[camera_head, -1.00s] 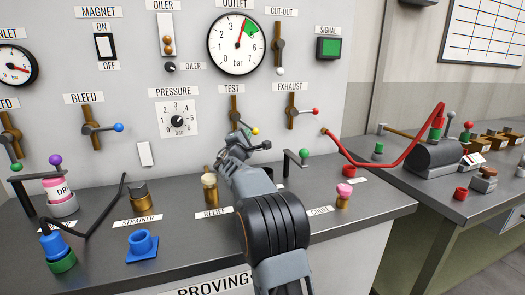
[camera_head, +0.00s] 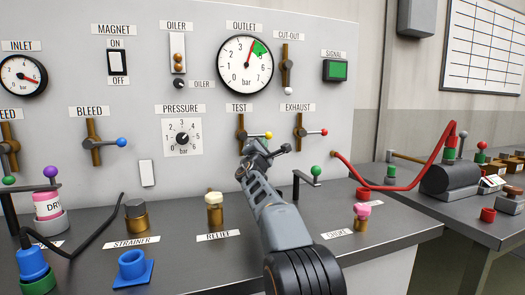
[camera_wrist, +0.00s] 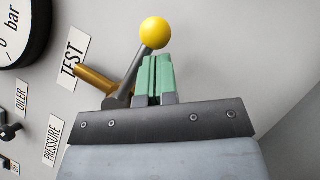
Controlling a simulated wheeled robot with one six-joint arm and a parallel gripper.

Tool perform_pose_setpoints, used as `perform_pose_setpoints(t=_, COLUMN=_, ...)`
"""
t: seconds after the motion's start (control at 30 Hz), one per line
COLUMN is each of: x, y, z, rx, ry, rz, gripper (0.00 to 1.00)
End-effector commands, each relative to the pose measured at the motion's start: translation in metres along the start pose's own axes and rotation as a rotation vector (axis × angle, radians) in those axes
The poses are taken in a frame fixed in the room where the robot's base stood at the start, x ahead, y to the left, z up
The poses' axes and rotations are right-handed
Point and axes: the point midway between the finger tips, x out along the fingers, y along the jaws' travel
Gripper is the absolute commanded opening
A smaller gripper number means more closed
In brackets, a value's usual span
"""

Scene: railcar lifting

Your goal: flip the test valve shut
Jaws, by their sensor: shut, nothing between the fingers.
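The test valve (camera_head: 241,128) is a brass pipe on the grey panel under the TEST label. Its grey lever ends in a yellow knob (camera_head: 268,135) and points right, about level, crosswise to the pipe. My gripper (camera_head: 264,148) is just below the lever, at the panel. In the wrist view the green fingers (camera_wrist: 155,78) are shut together with nothing between them. The yellow knob (camera_wrist: 155,32) is just beyond the fingertips and the lever runs close along their left side. I cannot tell whether they touch.
The exhaust valve (camera_head: 299,130) with a red knob is just right. A green-knobbed lever (camera_head: 316,171) stands on the bench below it. The relief valve (camera_head: 214,208) and a pink-topped choke (camera_head: 362,215) flank my arm. A red hose (camera_head: 405,182) lies to the right.

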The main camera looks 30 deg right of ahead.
Motion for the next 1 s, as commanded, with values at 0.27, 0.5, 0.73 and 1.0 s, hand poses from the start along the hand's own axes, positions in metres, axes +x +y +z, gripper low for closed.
perform_pose_setpoints(t=0.27, x=0.001, y=0.002, z=0.001, rx=0.002, ry=0.000, rz=0.000, gripper=0.00)
perform_pose_setpoints(t=0.5, x=0.001, y=0.002, z=0.002, rx=0.002, ry=-0.001, rz=0.001, gripper=0.00)
perform_pose_setpoints(t=0.73, x=0.000, y=0.002, z=0.002, rx=0.002, ry=-0.001, rz=0.001, gripper=0.00)
perform_pose_setpoints(t=1.0, x=-0.031, y=0.001, z=0.000, rx=0.002, ry=0.001, rz=0.003, gripper=0.00)
